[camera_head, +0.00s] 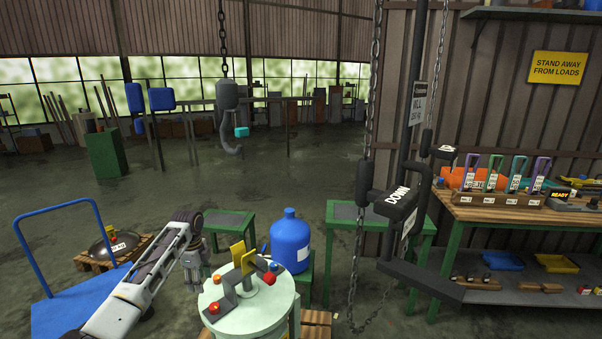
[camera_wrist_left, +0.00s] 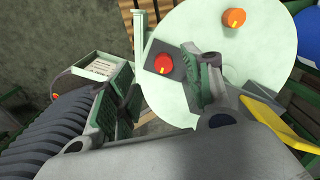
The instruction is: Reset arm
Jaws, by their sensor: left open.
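The pale green round-topped machine (camera_head: 255,312) stands at the bottom centre of the head view. My right gripper is not in view.
A blue drum (camera_head: 290,243) stands right behind the machine. A blue cart (camera_head: 70,270) and a pallet with a dark dome (camera_head: 113,245) are at the left. Hanging chains and a dark hoist lever marked DOWN (camera_head: 400,200) are right of centre. A workbench (camera_head: 520,215) stands at the right.

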